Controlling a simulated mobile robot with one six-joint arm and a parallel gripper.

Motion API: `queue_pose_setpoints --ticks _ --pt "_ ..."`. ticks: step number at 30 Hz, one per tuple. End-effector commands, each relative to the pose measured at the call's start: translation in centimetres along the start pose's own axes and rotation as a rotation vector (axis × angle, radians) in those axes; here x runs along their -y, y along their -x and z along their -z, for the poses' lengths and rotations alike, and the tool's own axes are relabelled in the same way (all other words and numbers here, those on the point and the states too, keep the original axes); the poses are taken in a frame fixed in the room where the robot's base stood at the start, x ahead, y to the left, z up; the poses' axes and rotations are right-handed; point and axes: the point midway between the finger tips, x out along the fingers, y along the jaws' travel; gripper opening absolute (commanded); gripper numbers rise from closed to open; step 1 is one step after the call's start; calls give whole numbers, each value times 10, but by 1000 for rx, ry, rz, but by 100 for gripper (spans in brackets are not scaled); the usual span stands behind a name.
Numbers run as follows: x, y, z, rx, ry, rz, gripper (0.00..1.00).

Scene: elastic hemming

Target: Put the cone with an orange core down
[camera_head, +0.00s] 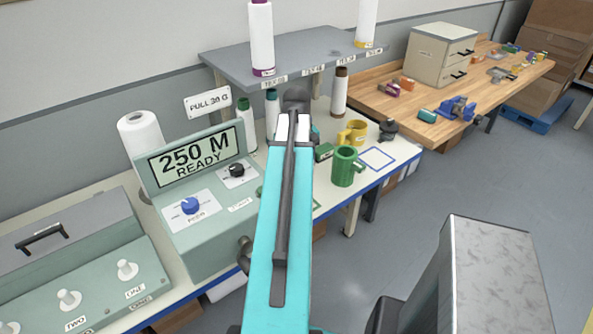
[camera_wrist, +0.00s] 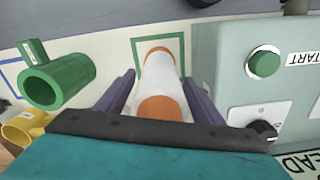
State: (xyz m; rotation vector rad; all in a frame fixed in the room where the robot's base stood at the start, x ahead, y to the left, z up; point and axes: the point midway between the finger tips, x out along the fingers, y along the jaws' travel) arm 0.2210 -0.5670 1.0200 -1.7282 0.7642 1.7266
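The white cone with an orange core (camera_wrist: 160,75) is in the wrist view, with an orange end near the camera and orange at its far end. My gripper (camera_wrist: 159,78) has one dark finger on each side of it and appears shut on it. The cone's far end is over a green outlined square (camera_wrist: 183,40) on the bench top; I cannot tell whether it touches the surface. In the head view my arm hides the cone and the fingertips.
A green mug (camera_head: 347,167) and a yellow mug (camera_head: 355,133) stand right of my arm, near a blue outlined square (camera_head: 377,158). The control box (camera_head: 200,225) is close on the left. Green, dark green and brown cones (camera_head: 339,92) stand behind, under a shelf (camera_head: 235,62).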

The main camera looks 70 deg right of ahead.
Motion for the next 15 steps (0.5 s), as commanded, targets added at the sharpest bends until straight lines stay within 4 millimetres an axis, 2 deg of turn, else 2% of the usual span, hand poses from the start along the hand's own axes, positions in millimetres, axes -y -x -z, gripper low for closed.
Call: queue_pose_setpoints --ticks 15 --pt "0 5 0 0 -1 0 71"
